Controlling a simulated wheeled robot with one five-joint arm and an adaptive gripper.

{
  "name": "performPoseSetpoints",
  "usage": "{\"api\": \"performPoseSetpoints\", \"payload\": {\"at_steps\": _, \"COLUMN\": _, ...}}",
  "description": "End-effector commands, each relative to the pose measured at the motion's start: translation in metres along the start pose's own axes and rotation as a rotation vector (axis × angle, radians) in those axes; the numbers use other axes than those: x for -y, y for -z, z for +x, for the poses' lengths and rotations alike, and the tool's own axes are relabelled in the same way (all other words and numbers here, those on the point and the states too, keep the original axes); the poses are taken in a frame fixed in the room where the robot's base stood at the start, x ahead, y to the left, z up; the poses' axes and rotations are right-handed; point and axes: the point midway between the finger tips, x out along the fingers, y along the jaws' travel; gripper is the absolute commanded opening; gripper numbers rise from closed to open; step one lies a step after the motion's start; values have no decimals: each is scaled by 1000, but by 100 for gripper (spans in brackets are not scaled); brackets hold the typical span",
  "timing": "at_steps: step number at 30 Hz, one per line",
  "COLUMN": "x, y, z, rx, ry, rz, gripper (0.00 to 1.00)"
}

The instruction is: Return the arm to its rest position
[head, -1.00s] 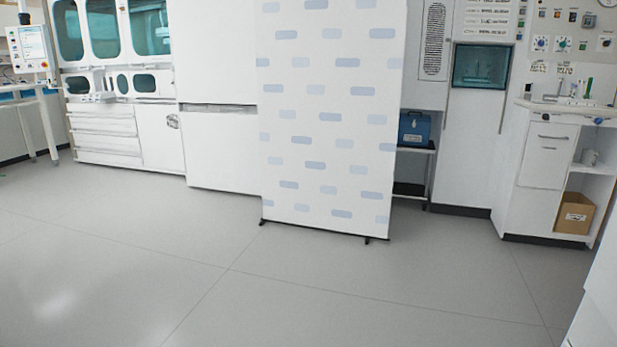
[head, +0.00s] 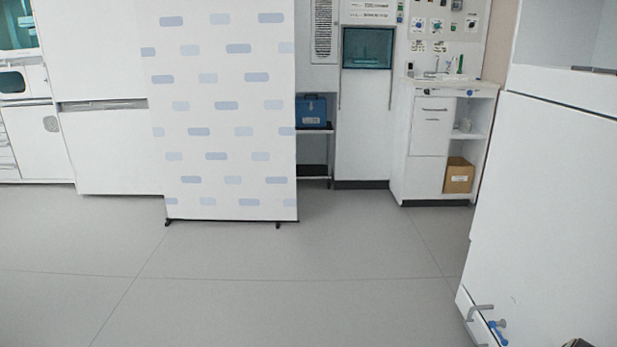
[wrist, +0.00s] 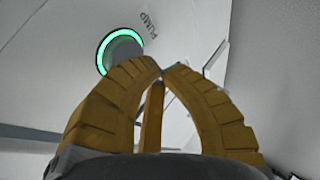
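My gripper (wrist: 162,72) shows in the wrist view with ribbed yellow-brown fingers. Its fingertips meet and I see nothing held between them. Past the tips is a white panel with a round button (wrist: 120,50), ringed in bright green and marked PUMP. The fingertips overlap the button's lower right edge in the picture; I cannot tell the gap to it. I do not make out my gripper in the head view, so how the arm is folded is hidden.
A patterned screen (head: 222,120) on feet stands ahead. Behind it are white cabinets, a blue case (head: 312,111) on a stand and a counter (head: 424,140) with a cardboard box (head: 458,176). A tall white unit (head: 550,190) stands close on the right. The floor ahead is clear.

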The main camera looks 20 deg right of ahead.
Motion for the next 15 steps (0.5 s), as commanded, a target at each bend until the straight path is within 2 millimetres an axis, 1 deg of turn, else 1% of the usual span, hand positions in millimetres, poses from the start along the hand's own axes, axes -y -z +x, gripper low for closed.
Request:
{"api": "performPoseSetpoints", "payload": {"at_steps": 2, "x": -2, "y": 2, "z": -1, "rx": -2, "ry": 1, "rz": 0, "gripper": 0}}
{"api": "performPoseSetpoints", "payload": {"at_steps": 5, "x": -9, "y": 15, "z": -8, "rx": -11, "ry": 9, "rz": 2, "gripper": 0}}
{"api": "performPoseSetpoints", "payload": {"at_steps": 8, "x": -23, "y": 44, "z": -24, "rx": -30, "ry": 34, "rz": 10, "gripper": 0}}
{"api": "performPoseSetpoints", "payload": {"at_steps": 11, "x": -42, "y": 89, "z": -51, "rx": -57, "ry": 77, "rz": 22, "gripper": 0}}
{"api": "performPoseSetpoints", "payload": {"at_steps": 12, "x": -51, "y": 110, "z": -65, "rx": -69, "ry": 98, "rz": 28, "gripper": 0}}
{"api": "performPoseSetpoints", "payload": {"at_steps": 14, "x": -62, "y": 143, "z": -88, "rx": -86, "ry": 134, "rz": 37, "gripper": 0}}
{"api": "performPoseSetpoints", "payload": {"at_steps": 15, "x": -68, "y": 164, "z": -105, "rx": -96, "ry": 158, "rz": 43, "gripper": 0}}
